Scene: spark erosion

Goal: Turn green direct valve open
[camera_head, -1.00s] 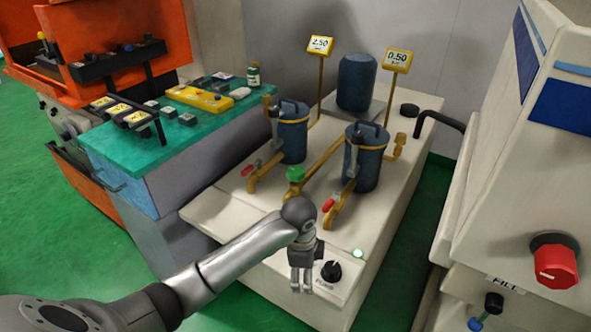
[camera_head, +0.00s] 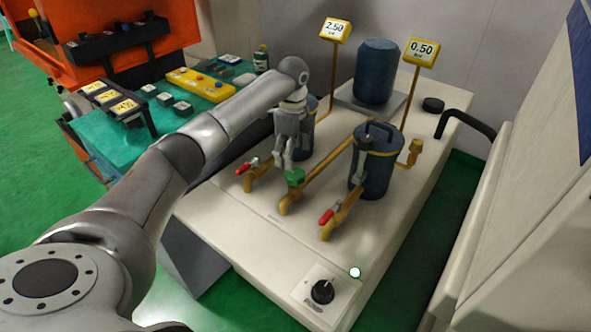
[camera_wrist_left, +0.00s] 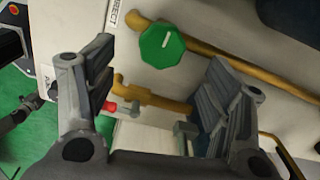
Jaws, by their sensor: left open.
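The green direct valve (camera_head: 294,176) is an octagonal knob on a yellow pipe in the middle of the white bench. In the left wrist view the green valve (camera_wrist_left: 162,46) shows a white line on its face, beside a label reading DIRECT (camera_wrist_left: 113,14). My left gripper (camera_head: 284,165) points down just above and to the left of the valve. In the left wrist view its fingers (camera_wrist_left: 150,95) are spread apart with nothing held between them, and the valve lies beyond them. My right gripper is not in view.
Two blue filter canisters (camera_head: 376,170) with yellow pipes and red-handled valves (camera_head: 326,217) stand close by. Gauge signs (camera_head: 335,31) rise on posts behind. A black knob (camera_head: 322,291) sits at the bench front. A teal bench with a yellow control box (camera_head: 200,84) is at left.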

